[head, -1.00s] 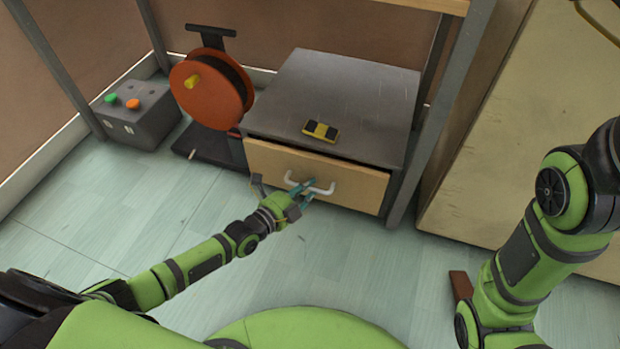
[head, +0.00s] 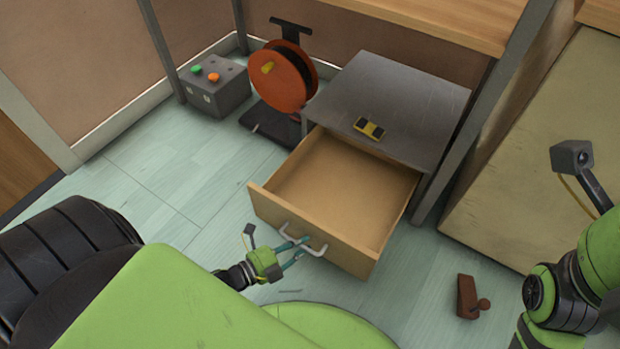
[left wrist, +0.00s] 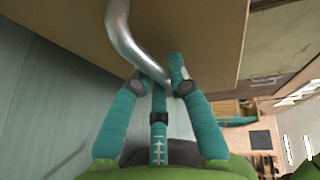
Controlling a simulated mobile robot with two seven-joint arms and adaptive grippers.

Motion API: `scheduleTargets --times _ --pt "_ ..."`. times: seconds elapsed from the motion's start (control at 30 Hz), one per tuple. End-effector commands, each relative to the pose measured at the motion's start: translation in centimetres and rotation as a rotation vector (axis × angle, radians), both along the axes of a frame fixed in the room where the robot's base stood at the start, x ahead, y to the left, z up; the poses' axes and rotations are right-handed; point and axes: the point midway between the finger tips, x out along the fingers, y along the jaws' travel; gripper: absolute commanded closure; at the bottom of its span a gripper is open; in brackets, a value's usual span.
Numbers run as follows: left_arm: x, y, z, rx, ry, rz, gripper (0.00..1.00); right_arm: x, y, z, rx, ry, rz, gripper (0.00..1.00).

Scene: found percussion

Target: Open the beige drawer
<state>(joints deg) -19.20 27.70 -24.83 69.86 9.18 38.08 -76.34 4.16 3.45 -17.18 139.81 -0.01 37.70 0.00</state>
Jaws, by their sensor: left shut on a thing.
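The beige drawer (head: 310,233) is pulled well out of the grey cabinet (head: 400,100) in the head view. Its inside is visible and looks empty. A pale bar handle (head: 318,250) is on its front panel. My left gripper (head: 294,247) is at the handle, with its teal fingers shut on it. In the left wrist view the teal fingers (left wrist: 162,72) close around the metal handle (left wrist: 122,35), against the drawer front (left wrist: 205,40). My right gripper is not visible; only part of my right arm shows at the right edge.
A yellow and black object (head: 369,128) lies on the cabinet top. An orange reel (head: 282,80) and a grey button box (head: 214,85) stand to the left. A brown wedge-like piece (head: 469,297) lies on the floor at right. Floor left of the drawer is clear.

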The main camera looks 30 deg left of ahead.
Motion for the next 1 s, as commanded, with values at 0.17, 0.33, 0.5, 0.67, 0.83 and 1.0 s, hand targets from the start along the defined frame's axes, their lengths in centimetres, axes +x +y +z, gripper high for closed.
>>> scheduleTargets --times 0.17,0.33,0.5,0.67,0.83,1.0 --pt "-0.92 0.13 0.03 -0.001 0.000 0.001 1.00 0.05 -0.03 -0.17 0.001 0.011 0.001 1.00" --pt "-0.98 0.16 -0.03 0.000 0.000 0.001 1.00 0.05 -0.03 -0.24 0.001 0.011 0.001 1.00" --pt "-0.96 0.19 -0.03 0.000 0.000 0.001 1.00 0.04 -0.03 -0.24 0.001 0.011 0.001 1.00" --pt "-0.95 0.16 -0.03 0.001 0.000 0.001 0.57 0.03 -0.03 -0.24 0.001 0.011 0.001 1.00" --pt "-0.93 0.10 -0.02 0.001 0.000 0.000 0.57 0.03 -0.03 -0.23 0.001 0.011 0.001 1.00" --pt "-0.93 0.09 0.39 -0.001 -0.002 0.000 0.57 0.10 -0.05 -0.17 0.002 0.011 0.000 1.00"
